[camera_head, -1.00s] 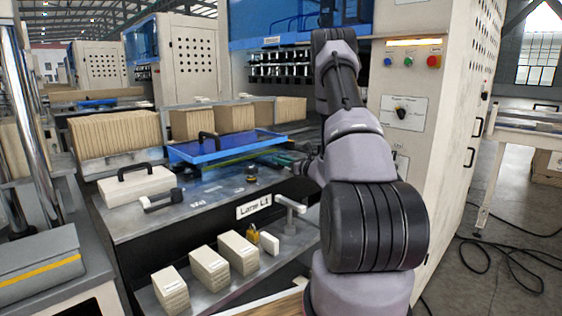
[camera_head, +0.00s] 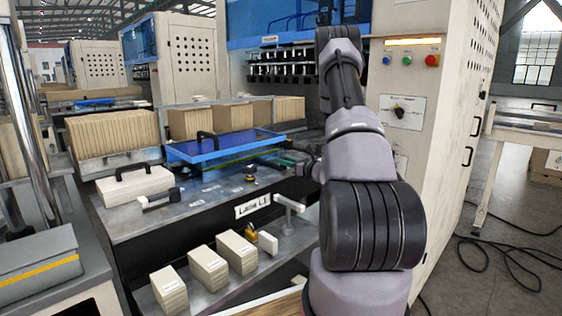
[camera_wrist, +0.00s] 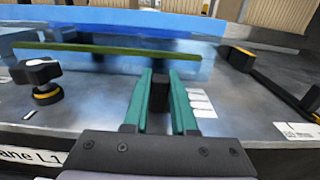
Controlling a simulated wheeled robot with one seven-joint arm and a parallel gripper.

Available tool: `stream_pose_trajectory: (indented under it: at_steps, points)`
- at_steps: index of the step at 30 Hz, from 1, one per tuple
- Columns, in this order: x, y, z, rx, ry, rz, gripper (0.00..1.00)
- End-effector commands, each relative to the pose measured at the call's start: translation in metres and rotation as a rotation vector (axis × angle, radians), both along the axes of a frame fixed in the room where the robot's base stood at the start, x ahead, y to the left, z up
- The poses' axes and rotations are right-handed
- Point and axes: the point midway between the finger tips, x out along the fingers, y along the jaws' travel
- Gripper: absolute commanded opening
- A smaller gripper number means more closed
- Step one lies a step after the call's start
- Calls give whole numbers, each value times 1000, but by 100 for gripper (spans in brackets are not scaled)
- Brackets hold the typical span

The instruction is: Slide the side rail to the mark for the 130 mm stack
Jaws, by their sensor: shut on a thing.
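The side rail appears as a long olive-green bar (camera_wrist: 100,50) lying across the metal deck in the wrist view. A dark upright grip (camera_wrist: 159,92) stands in front of it; whether the two are joined is hard to tell. My gripper (camera_wrist: 160,88) has its teal fingers shut on this grip, one on each side. In the head view my gripper (camera_head: 295,160) is small and partly hidden by my arm. A black knob with a yellow ring (camera_wrist: 42,82) stands to the left. White mark labels (camera_wrist: 200,103) lie right of the fingers; their text is unreadable.
A blue clear cover (camera_head: 225,148) with a black handle lies behind the rail. A black arm with a yellow-banded end (camera_wrist: 245,60) is at the right in the wrist view. Several card stacks (camera_head: 208,268) stand on the lower shelf. The machine cabinet (camera_head: 440,130) bounds the right.

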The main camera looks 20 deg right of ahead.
Motion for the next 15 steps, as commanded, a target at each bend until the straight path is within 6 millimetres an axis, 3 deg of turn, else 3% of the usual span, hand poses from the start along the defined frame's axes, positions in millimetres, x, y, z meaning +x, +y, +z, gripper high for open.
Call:
stream_pose_trajectory:
  at_steps: [2,3,5,6,15]
  points:
    - [-2,-1,-2,-1,6,-1,0]
    - [-2,-1,-2,0,6,-1,29]
    - [-2,-1,-2,0,6,-1,52]
    - [-2,-1,-2,0,6,-1,55]
    - [-2,-1,-1,0,4,-1,55]
